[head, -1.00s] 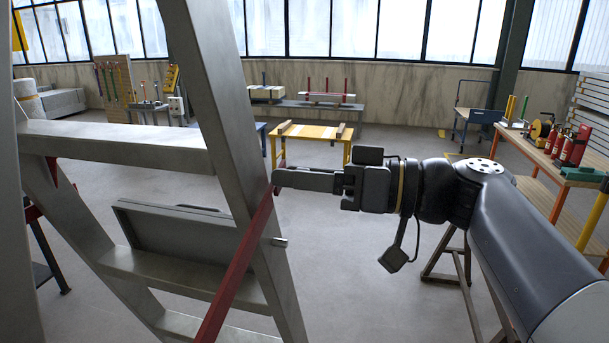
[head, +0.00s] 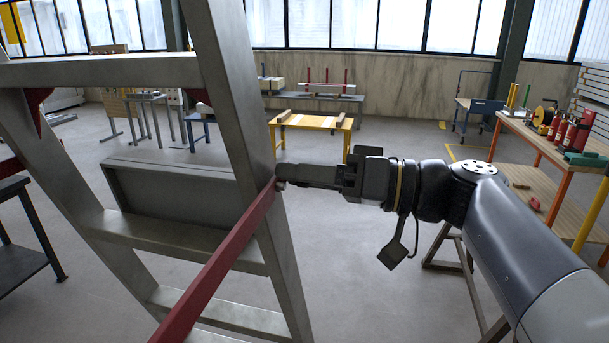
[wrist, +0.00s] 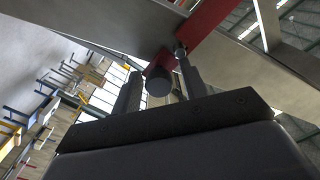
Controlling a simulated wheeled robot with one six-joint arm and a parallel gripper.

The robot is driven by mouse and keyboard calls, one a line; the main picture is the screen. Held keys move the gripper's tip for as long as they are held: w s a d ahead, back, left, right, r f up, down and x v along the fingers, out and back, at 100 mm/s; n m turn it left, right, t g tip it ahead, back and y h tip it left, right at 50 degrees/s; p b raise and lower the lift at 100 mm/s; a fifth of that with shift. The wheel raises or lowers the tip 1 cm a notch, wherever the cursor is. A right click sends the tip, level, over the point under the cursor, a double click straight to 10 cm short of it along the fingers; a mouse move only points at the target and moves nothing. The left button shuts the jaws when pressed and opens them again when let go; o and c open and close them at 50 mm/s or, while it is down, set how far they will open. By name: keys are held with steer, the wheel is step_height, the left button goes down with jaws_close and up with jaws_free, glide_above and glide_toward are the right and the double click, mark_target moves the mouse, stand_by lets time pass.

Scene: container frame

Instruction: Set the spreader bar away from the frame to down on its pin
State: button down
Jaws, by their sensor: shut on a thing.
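The spreader bar is a long red bar (head: 222,262) that runs from the bottom of the head view up to the right leg of the grey metal frame (head: 240,130). My gripper (head: 287,178) is at the bar's upper end, beside that leg. The wrist view shows the red bar (wrist: 205,25) just beyond my fingers (wrist: 160,75), with a dark round knob (wrist: 158,82) between them. My gripper is shut on the bar's end, apparently by this knob. I cannot make out the pin, and whether the bar touches the leg is unclear.
A grey panel (head: 170,190) stands on a lower rung of the frame. A yellow table (head: 310,122) is behind, and a wooden bench (head: 545,145) with red bottles is at the right. Open floor lies between.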

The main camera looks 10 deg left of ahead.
steer(key=shift+f, duration=0.45)
steer(key=c, duration=1.1)
jaws_free()
steer(key=shift+c, duration=0.2)
steer(key=shift+d+r, duration=0.1)
steer(key=shift+r, duration=0.05)
steer(key=d+b, duration=0.2)
steer(key=d, duration=0.8)
steer(key=shift+s+d, duration=0.35)
steer(key=shift+s, duration=0.1)
steer(key=shift+a, duration=0.2)
steer(key=shift+w+a+r+p, duration=0.15)
steer(key=shift+a+p, duration=0.2)
steer(key=shift+a, duration=1.35)
steer(key=shift+w+a+f+p, duration=0.15)
steer(key=shift+a+p, duration=0.2)
steer(key=shift+a, duration=1.35)
steer(key=shift+w+a+r+p, duration=0.15)
steer(key=shift+a+p, duration=0.2)
steer(key=shift+a, duration=1.35)
steer(key=shift+d, duration=0.1)
